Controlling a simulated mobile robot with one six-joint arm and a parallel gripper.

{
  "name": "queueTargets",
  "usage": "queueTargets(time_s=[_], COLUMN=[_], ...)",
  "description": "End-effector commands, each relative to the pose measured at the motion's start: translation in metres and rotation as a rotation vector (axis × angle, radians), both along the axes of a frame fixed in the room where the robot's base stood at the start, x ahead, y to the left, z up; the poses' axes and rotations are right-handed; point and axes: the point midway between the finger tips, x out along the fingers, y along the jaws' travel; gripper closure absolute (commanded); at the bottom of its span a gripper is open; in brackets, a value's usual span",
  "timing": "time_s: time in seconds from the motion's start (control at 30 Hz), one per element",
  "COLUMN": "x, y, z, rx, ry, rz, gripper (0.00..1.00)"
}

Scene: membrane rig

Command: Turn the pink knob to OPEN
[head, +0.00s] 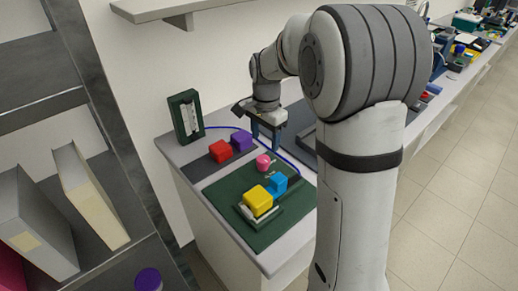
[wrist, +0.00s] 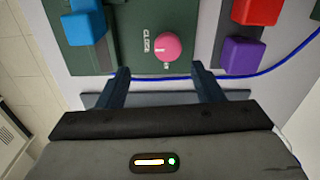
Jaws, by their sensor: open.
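The pink knob (head: 263,162) stands on the dark green panel (head: 228,190) on the bench. In the wrist view the round knob (wrist: 168,46) lies just beyond the fingertips, between their lines, with a small pale mark at its lower edge. Pale sideways lettering that seems to read CLOSE shows left of it; no OPEN label is readable. My gripper (wrist: 160,69) is open and empty, its two dark blue fingers apart and not touching the knob. In the head view my gripper (head: 265,131) is behind the knob, partly hidden by its own wrist.
A yellow block (head: 257,201) and a blue block (head: 277,183) are on the panel's near part. A red block (head: 220,151) and a purple block (head: 242,140) sit left of the knob. A blue tube (wrist: 258,73) runs near the right finger. A green gauge box (head: 185,117) stands behind.

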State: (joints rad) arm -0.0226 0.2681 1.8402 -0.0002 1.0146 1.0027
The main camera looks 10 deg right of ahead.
Motion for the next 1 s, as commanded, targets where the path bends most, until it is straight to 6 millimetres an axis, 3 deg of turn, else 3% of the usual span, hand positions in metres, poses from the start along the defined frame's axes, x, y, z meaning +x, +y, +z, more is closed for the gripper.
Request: queueTargets(time_s=[0.17, 0.7, 1.0], x=[0.016, 0.016, 0.017], y=[0.001, 0.002, 0.001], z=[-0.016, -0.086, -0.093], rx=[0.001, 0.0, 0.0], ry=[0.019, 0.021, 0.018], rz=[-0.071, -0.076, -0.075], gripper=[0.39, 0.39, 0.39])
